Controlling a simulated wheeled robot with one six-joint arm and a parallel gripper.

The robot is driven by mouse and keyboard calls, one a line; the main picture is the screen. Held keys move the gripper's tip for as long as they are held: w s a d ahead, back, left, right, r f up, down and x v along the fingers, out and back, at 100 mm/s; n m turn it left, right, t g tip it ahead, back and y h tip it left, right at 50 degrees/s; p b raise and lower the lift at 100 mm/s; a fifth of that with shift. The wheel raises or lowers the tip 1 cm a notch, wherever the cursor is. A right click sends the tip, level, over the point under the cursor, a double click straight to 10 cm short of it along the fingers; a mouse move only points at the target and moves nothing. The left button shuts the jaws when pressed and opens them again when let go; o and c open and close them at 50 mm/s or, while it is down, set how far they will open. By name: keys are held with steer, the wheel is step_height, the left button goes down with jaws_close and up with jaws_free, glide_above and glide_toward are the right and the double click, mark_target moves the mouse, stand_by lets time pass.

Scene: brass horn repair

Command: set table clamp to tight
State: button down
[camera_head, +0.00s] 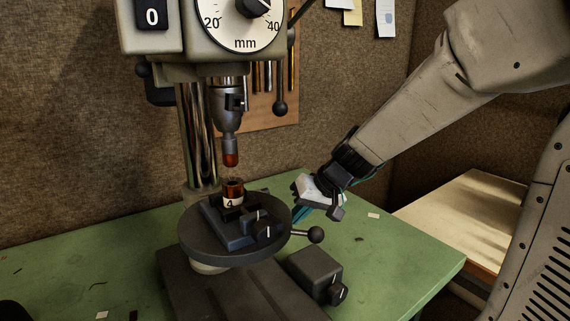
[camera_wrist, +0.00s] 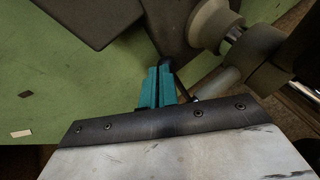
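A short lever with a black ball end (camera_head: 316,234) sticks out to the right of the drill press's round table (camera_head: 190,240). It looks like the table clamp, but no label shows. My gripper (camera_head: 298,216) is at the table's right edge, just behind and above this lever. In the wrist view the teal fingers (camera_wrist: 157,88) lie side by side with only a thin seam, with nothing seen between them. A thin dark rod (camera_wrist: 182,86), probably the lever, runs close to their right; its end is partly hidden by my gripper body. I cannot tell if they touch.
A vise (camera_head: 228,232) on the round table holds a dark part marked 4 (camera_head: 232,194), below the drill head's red-tipped tool (camera_head: 231,158). A dark box with a knob (camera_head: 316,270) stands at front right. The green bench (camera_head: 400,245) is mostly clear on the right.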

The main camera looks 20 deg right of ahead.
steer(key=shift+f, duration=0.1)
steer(key=s+d+r, duration=0.6)
steer(key=s+r, duration=0.1)
steer(key=r, duration=0.1)
steer(key=shift+s+d+r, duration=0.3)
steer(key=shift+d, duration=0.1)
stand_by(0.5)
steer(key=s+a+f+g+h, duration=0.1)
steer(key=s+a+f+h, duration=0.1)
steer(key=s, duration=0.7)
steer(key=s+a+f+g+h, duration=0.1)
steer(key=s+a+g+h, duration=0.1)
steer(key=s, duration=0.6)
steer(key=shift+s+a+f+n+h, duration=0.35)
steer(key=shift+a+h, duration=0.15)
steer(key=shift+a, duration=0.3)
